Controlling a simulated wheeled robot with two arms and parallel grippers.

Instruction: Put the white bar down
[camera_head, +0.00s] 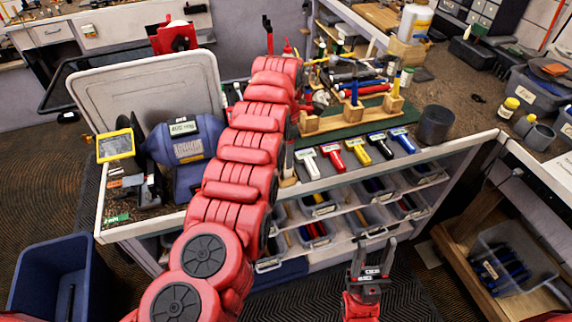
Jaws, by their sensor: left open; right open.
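A white bar (308,163), T-shaped with a wide head, lies on the front part of the bench top. My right gripper (373,248) is low in front of the shelves, below the row of bars. Its fingers are apart with nothing between them.
A dark cup (435,124) stands right of the bars. Behind them, a wooden rack (345,112) holds tools on a green mat. Shelves with clear bins (319,205) are below the bench top. A blue machine (186,144) and a yellow-framed device (116,146) stand on the left.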

